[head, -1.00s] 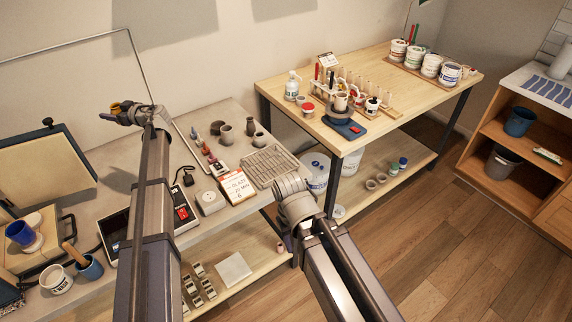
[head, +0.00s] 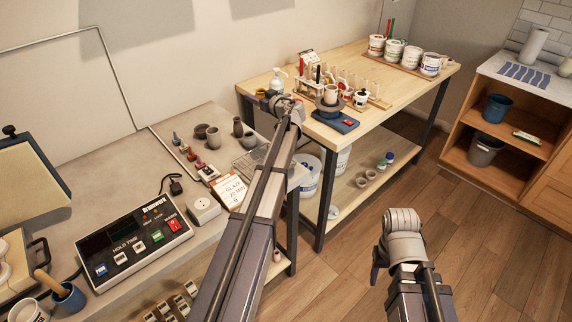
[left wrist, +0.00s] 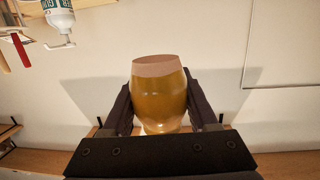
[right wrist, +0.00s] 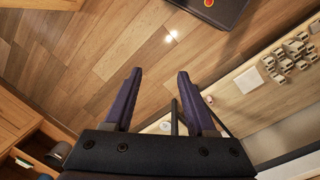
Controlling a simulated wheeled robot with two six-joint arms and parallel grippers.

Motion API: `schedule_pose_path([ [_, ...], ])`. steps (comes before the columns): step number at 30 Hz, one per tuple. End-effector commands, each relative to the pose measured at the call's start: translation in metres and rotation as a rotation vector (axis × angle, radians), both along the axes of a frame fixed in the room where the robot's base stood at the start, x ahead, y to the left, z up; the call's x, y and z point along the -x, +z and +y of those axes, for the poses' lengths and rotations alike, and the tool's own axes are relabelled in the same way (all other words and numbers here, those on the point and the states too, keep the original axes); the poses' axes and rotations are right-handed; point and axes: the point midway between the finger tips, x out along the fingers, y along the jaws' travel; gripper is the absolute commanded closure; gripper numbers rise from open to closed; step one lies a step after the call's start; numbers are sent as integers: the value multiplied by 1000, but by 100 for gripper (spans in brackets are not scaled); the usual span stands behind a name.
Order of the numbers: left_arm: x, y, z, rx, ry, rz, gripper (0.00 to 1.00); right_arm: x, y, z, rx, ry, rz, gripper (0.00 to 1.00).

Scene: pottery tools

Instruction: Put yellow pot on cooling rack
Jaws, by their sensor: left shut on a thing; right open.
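The yellow pot (left wrist: 160,98) is between the fingers of my left gripper (left wrist: 160,115) in the left wrist view. It has a glossy amber body and a bare pinkish-brown end. In the head view my left gripper (head: 270,97) is raised near the left end of the wooden table, and the pot (head: 260,93) shows as a small yellow patch. The wire cooling rack (head: 247,162) lies on the grey table, partly hidden by my left arm. My right gripper (right wrist: 155,95) is open and empty, out over the floor at the right in the head view (head: 379,262).
Small dark pots (head: 213,137) stand behind the rack on the grey table.

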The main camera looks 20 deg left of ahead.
Motion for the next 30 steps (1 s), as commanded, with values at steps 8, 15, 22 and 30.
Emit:
schedule_pose_path([
  [8, 60, -38, -39, 2, -115, 2, 99, 0, -37, 0, 0, 0, 0, 26],
  [15, 103, -60, -71, 2, -224, 1, 99, 0, -60, 0, 0, 0, 0, 26],
  [22, 111, -63, -80, -1, -256, 2, 99, 0, -63, 0, 0, 0, 0, 26],
  [30, 110, -81, -80, 0, -255, 1, 99, 0, -81, 0, 0, 0, 0, 26],
])
